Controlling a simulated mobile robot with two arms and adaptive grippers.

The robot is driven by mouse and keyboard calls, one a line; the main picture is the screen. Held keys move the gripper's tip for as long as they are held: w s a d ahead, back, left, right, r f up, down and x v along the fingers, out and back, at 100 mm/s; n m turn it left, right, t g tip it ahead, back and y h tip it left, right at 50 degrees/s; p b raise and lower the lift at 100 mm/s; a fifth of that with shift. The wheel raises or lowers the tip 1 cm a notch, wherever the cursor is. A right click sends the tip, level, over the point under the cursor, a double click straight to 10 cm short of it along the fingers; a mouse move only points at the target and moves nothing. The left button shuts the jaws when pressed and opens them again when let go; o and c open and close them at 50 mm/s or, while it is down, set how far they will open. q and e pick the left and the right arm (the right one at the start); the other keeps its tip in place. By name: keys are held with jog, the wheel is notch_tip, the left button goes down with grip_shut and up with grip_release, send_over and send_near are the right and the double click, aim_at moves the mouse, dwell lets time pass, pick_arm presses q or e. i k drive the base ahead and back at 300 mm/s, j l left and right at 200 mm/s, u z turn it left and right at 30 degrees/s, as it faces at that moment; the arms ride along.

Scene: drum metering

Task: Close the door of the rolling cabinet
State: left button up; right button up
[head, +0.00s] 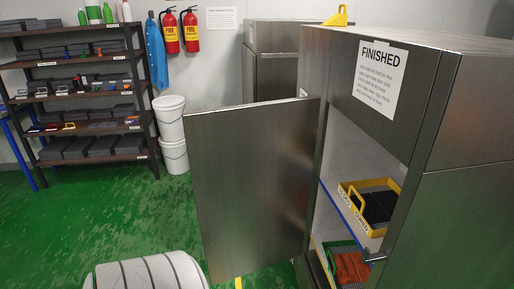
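The grey metal cabinet (463,217) stands at the right, with a "FINISHED" sign (378,80) on its upper front. Its door (252,185) stands wide open, swung out to the left of the opening. The opening shows a shelf with a yellow-rimmed tray (349,202) holding dark pieces. Below it is a green-rimmed tray (330,246) with reddish-brown contents. A small dark handle or latch (375,257) sits by the right side of the opening. The cabinet's wheels are not visible. Neither of my grippers is in view.
A second metal cabinet (277,72) stands behind. Shelving (75,138) with dark boxes is at the left, beside two stacked white buckets (171,128). Fire extinguishers (190,30) and a blue garment (155,55) hang on the wall. Green floor (110,215) left of the door is mostly clear.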

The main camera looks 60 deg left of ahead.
aim_at(252, 165)
jog(key=k+j, duration=0.1)
jog(key=j, duration=0.35)
jog(key=j+z, duration=0.15)
jog(key=j, duration=0.25)
jog(key=k+j, duration=0.15)
jog(key=j, duration=0.25)
jog(key=k+j+z, duration=0.1)
jog(key=j, duration=0.35)
jog(key=k+j, duration=0.1)
jog(key=j, duration=0.3)
jog(key=k+j+z, duration=0.15)
jog(key=j, duration=0.25)
